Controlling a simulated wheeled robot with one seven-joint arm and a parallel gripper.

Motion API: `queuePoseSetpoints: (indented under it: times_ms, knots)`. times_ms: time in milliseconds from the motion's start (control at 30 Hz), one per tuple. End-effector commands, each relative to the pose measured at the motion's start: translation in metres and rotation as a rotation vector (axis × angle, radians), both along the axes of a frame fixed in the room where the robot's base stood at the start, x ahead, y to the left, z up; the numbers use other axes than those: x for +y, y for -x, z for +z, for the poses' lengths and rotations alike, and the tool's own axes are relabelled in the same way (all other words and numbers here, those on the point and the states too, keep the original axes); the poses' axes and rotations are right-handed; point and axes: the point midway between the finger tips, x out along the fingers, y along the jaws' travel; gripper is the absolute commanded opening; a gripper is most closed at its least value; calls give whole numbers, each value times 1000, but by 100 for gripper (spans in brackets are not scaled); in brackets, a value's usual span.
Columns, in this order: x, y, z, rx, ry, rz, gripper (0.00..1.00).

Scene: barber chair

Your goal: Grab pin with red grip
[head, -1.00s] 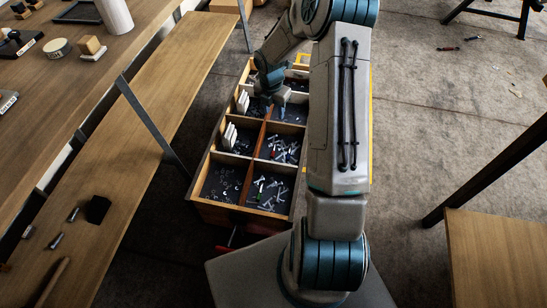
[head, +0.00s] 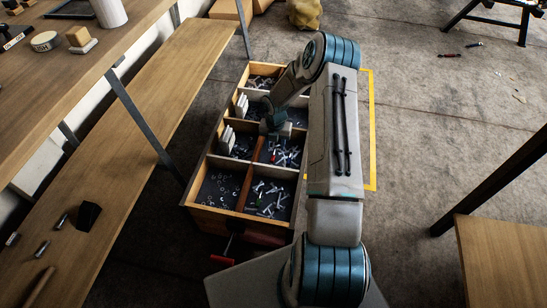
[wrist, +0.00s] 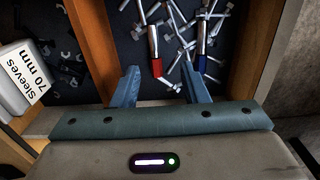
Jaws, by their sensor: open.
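The pin with the red grip (wrist: 156,67) lies among loose bolts in a dark-lined compartment in the wrist view. Its metal shaft points up the picture, and its red end faces my gripper. A small red spot in the head view (head: 273,156) appears to be the same pin. My gripper (wrist: 160,80) is open, its two blue-grey fingers apart on either side of the red end, with nothing held. In the head view my gripper (head: 278,127) is over the right column of the box. I cannot tell its height above the pin.
A similar pin with a blue grip (wrist: 201,64) lies just right of the red one. Wooden dividers (wrist: 258,50) flank the compartment. A white sleeve label block (wrist: 25,75) stands to the left. A wooden shelf (head: 150,90) runs left of the box.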

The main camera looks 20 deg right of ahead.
Motion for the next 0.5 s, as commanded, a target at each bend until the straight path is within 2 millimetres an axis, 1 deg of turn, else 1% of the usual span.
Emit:
queuePoseSetpoints:
  times_ms: [167, 333, 400, 500]
  knots:
    - [2, -1, -13, 0, 0, 0, 40]
    - [8, -2, -38, 2, 0, 1, 40]
    - [7, -2, -48, 1, 0, 0, 40]
    - [7, -3, -54, 1, 1, -1, 40]
